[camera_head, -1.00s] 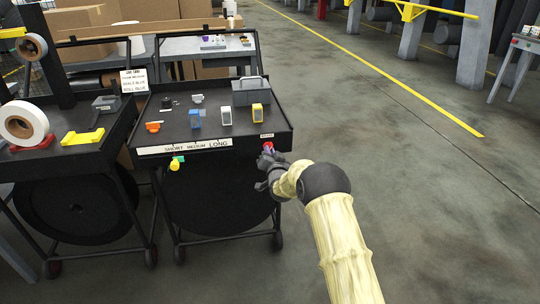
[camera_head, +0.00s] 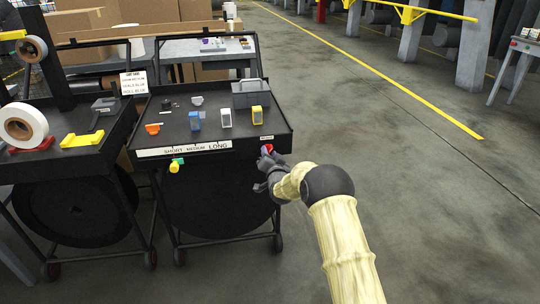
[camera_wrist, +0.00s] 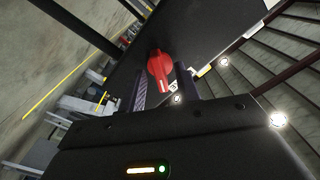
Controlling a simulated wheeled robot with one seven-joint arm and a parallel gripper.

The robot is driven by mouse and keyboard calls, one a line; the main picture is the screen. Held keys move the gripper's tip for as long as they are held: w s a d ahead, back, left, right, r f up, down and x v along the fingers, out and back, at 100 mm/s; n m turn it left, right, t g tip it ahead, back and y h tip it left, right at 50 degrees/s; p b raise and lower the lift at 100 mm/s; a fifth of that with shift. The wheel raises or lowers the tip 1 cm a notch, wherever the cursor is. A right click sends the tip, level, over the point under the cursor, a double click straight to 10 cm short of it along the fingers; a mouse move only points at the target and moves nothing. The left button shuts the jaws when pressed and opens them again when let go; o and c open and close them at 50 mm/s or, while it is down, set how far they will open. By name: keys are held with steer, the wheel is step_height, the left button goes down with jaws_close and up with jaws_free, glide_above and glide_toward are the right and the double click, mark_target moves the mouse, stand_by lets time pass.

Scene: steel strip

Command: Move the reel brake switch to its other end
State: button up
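The reel brake switch is a red knob (camera_head: 266,149) on the front right corner of the black cart, below a small white label. In the wrist view the red knob (camera_wrist: 160,68) shows large, its handle pointing down toward the hand. My gripper (camera_head: 267,158) is right in front of it. In the wrist view my gripper (camera_wrist: 163,88) is open, with one finger on each side of the knob's line. I cannot tell whether a finger touches the knob.
The cart top (camera_head: 180,112) holds blue, white and yellow cases, an orange piece and a grey toolbox (camera_head: 250,94). A yellow-green knob (camera_head: 176,165) sits on the cart front. A second cart with a white roll (camera_head: 25,122) stands left.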

steer(key=shift+s, duration=0.15)
steer(key=p+v, duration=0.1)
steer(key=v, duration=1.6)
steer(key=shift+p, duration=0.35)
steer(key=shift+d+r, duration=0.1)
steer(key=s+d+r+n+g+h, duration=0.1)
steer(key=s+d+g+h, duration=0.1)
steer(key=s+d+g, duration=0.6)
steer(key=s+d+r+n+g+h, duration=0.15)
steer(key=s+d, duration=0.25)
steer(key=s, duration=0.9)
steer(key=s+d+n+g+h, duration=0.2)
steer(key=s+d+g, duration=0.35)
steer(key=s, duration=0.45)
steer(key=w+p+v, duration=0.3)
steer(key=p+v, duration=1.1)
steer(key=w+d+r+p+v, duration=0.1)
steer(key=w+p+v, duration=0.2)
steer(key=p+v, duration=1.1)
steer(key=shift+d+r, duration=0.25)
steer(key=shift+d, duration=0.25)
steer(key=shift+m+y, duration=0.25)
